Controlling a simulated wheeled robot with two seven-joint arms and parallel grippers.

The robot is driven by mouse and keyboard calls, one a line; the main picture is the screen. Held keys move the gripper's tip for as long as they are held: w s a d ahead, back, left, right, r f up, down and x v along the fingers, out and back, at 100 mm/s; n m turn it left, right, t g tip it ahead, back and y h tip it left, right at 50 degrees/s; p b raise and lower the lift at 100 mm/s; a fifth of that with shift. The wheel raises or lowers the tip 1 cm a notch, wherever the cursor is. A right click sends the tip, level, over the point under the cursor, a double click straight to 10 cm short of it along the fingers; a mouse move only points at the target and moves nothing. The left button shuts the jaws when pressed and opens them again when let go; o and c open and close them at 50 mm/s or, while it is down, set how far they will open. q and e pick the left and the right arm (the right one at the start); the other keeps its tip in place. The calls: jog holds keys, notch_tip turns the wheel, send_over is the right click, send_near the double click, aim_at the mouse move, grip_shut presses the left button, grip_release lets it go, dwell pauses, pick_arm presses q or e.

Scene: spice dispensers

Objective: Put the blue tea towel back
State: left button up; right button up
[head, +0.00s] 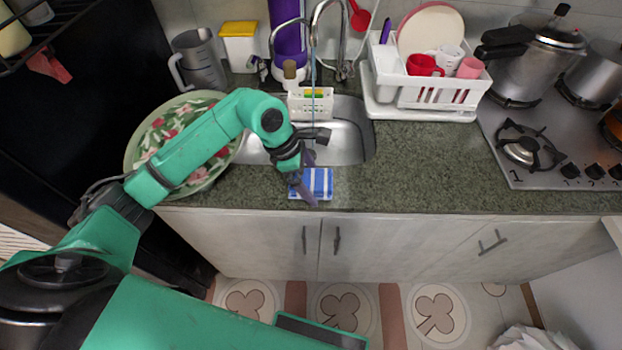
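The blue tea towel (321,186), with white stripes, lies folded on the green stone worktop at the front edge of the sink. My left gripper (306,180) points down at the towel's left side and covers part of it. Its grey fingers overlap the towel in the head view; whether they touch or grip it cannot be made out. My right gripper is not in view.
A steel sink (350,140) with a tap (316,30) lies behind the towel. A large floral bowl (140,150) stands left, under my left arm. A white dish rack (440,95) and a gas hob (560,140) are right. Worktop right of the towel is clear.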

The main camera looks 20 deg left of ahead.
pick_arm(q)
jog(key=shift+r, duration=0.35)
jog(key=b+v, duration=0.2)
jog(key=v, duration=0.9)
jog(key=shift+a+r, duration=0.3)
jog(key=shift+s, duration=0.1)
